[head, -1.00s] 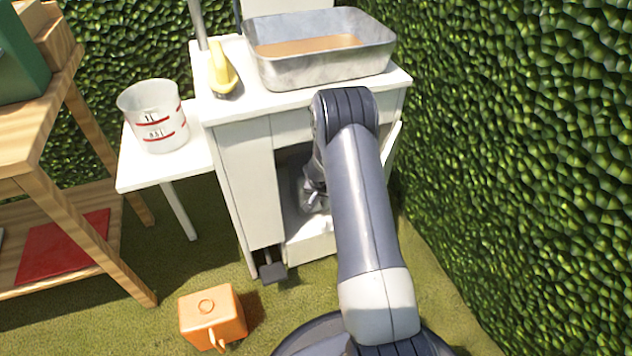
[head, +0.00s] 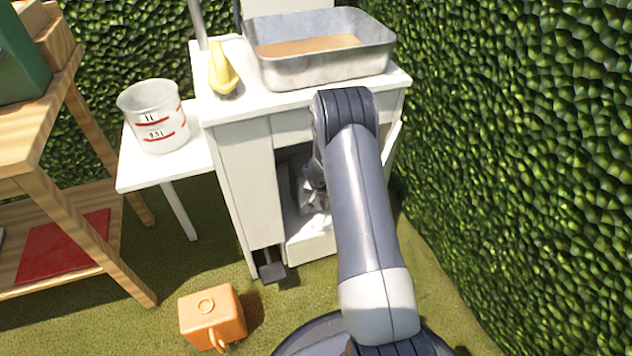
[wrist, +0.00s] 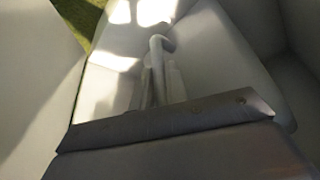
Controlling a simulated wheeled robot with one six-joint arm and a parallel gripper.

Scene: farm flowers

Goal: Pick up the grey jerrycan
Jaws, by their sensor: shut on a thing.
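A grey jerrycan (head: 312,200) is inside the open lower compartment of the white cabinet (head: 245,185). Only part of it shows in the head view, beside my arm. In the wrist view its pale grey body (wrist: 228,62) fills the upper middle and right. My gripper (head: 314,180) reaches into the compartment and is shut on the jerrycan. My forearm hides much of the gripper and the opening. Whether the jerrycan touches the compartment floor cannot be told.
An orange jerrycan (head: 212,318) is on the grass at the front. A metal tray (head: 325,75) and a yellow object (head: 222,70) are on the cabinet top. A measuring bucket (head: 155,115) stands on a side table. A hedge (head: 530,180) closes the right side.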

